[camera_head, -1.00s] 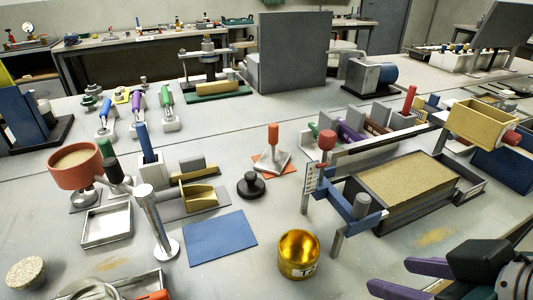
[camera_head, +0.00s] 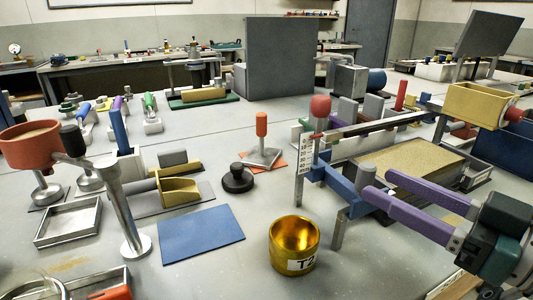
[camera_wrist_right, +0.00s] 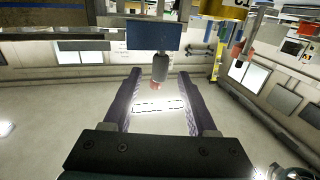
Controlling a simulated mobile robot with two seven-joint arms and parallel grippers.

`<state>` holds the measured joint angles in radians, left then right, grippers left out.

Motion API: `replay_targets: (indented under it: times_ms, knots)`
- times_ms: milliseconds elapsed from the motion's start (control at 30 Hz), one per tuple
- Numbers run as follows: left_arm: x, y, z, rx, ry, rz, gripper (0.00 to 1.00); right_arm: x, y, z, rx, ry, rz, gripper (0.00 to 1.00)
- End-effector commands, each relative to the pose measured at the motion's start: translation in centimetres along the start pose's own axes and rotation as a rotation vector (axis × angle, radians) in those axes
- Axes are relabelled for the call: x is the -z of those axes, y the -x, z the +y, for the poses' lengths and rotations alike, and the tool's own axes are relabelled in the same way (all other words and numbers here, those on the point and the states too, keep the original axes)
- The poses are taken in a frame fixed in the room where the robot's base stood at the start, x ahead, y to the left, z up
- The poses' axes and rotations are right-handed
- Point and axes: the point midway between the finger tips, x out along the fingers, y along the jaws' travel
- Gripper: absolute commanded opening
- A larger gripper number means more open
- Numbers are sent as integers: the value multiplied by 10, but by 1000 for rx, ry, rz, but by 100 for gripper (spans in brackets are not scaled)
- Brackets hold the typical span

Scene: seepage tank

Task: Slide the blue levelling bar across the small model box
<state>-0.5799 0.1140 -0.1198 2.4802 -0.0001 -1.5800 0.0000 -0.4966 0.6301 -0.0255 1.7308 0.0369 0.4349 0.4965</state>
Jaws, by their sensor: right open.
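The blue levelling bar (camera_head: 343,184) lies at the left end of the small model box, with a grey upright knob (camera_head: 365,176) on it. The model box holds tan sand (camera_head: 412,158), partly hidden behind my right gripper. My right gripper (camera_head: 378,184) comes in from the right with two purple fingers, open and apart, its tips close to the knob. In the right wrist view a blue block (camera_wrist_right: 155,35) and a grey cylinder (camera_wrist_right: 160,68) show ahead, the cylinder between the open fingertips. I cannot tell whether the fingers touch it. My left gripper is not in view.
A gold tin (camera_head: 294,245) is in front. A long grey rail (camera_head: 375,126) runs behind the box. A blue mat (camera_head: 201,236) lies left.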

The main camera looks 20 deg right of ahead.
Motion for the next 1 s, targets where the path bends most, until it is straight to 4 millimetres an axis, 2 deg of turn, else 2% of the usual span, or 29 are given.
replay_targets:
  times_ms: [200, 400, 533, 800, 867, 1000]
  knots:
    - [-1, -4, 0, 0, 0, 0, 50, 1, -42, 0, 0, 0, 6, 58]
    - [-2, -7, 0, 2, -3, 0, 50, 0, -67, 0, -1, -1, 2, 58]
    - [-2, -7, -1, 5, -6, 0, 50, 0, -74, 0, 0, 0, 1, 58]
    - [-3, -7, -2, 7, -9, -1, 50, 0, -75, 0, -1, -1, -1, 58]
    - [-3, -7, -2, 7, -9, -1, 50, 0, -75, 0, -1, -1, -1, 53]
    - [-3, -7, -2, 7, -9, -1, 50, 0, -75, 0, -1, -1, -1, 38]
